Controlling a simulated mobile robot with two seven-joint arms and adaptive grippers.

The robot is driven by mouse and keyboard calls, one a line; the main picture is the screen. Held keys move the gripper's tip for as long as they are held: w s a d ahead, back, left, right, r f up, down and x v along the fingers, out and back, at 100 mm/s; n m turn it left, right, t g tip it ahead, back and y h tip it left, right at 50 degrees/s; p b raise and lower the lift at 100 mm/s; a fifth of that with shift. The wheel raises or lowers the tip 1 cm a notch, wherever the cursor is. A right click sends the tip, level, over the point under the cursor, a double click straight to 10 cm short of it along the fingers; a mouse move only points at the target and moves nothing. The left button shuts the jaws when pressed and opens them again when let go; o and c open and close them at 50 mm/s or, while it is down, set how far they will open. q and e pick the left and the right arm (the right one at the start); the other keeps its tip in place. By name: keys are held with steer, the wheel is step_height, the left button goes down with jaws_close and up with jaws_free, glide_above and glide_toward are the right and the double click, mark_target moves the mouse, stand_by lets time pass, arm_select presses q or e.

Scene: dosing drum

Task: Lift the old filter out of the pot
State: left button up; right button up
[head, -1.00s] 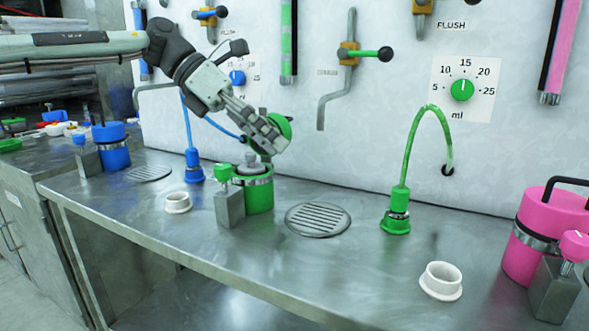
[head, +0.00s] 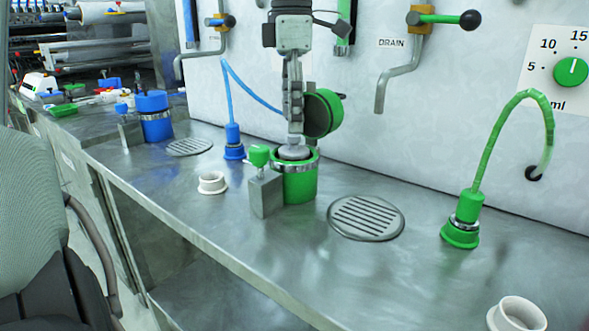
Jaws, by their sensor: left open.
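The green pot (head: 300,186) stands open on the steel bench, with a metal band near its rim. A grey rounded piece, seemingly the old filter (head: 292,153), sits in its mouth. My left gripper (head: 295,141) points straight down over the pot, its fingertips right at the top of this piece. It is open; I see it edge-on, so contact is unclear. A round green lid (head: 325,113) is tipped up just behind and right of the fingers. My right gripper is out of view.
A grey block with a green knob (head: 265,190) stands against the pot's left front. A white flanged cup (head: 212,184) is further left. A round drain grate (head: 366,218) lies to the right, then a green hose (head: 468,207). The blue pot (head: 154,117) is far left.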

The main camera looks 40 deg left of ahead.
mark_target(294, 136)
arm_select(q)
steer(key=f, duration=0.5)
steer(key=shift+w+a+f, duration=0.1)
steer(key=shift+w+a, duration=0.1)
steer(key=shift+w, duration=0.2)
steer(key=shift+c, duration=0.3)
steer(key=c, duration=1.5)
steer(key=shift+c, duration=0.2)
